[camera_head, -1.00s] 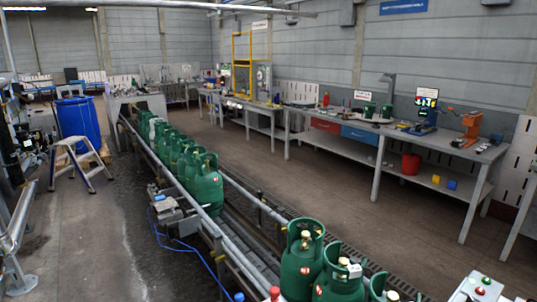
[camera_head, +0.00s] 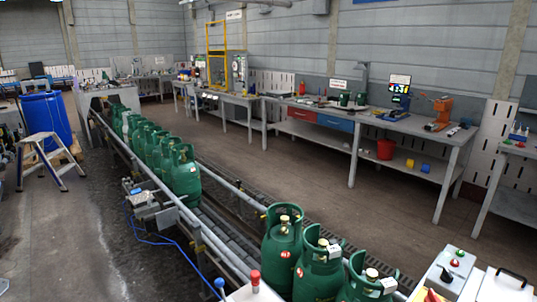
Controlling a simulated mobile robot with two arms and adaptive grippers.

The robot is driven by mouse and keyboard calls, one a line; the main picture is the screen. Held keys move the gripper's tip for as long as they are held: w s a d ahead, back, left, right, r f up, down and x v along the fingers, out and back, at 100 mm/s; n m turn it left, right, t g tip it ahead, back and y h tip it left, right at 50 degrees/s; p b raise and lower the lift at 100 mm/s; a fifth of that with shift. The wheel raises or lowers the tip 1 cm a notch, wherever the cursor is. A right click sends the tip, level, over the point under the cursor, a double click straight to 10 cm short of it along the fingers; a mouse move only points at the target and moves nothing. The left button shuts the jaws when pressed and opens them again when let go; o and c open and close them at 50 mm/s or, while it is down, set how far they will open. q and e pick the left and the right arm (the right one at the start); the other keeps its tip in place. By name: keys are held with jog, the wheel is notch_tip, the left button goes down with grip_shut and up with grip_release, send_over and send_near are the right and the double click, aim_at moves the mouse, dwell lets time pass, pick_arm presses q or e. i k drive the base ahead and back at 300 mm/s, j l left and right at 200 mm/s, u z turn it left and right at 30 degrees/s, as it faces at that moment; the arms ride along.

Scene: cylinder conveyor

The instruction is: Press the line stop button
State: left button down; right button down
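A pale control box (camera_head: 438,282) stands at the bottom right, beyond the near end of the conveyor's cylinders. On it I see a red button (camera_head: 455,262), a small green button (camera_head: 460,252) and a dark knob (camera_head: 446,275). I cannot read any label, so I cannot tell which one is the line stop. Another box at the bottom centre carries a red-topped part (camera_head: 255,278), with a blue-topped part (camera_head: 220,284) to its left. Neither of my grippers is in view.
Green gas cylinders (camera_head: 283,245) stand on the conveyor (camera_head: 222,232), in a near group and a far row. A workbench (camera_head: 400,142) runs behind it. A step stool (camera_head: 48,160) and blue drum (camera_head: 46,118) stand at left. The floor between conveyor and bench is clear.

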aim_at(454, 263)
jog(key=z, duration=1.5)
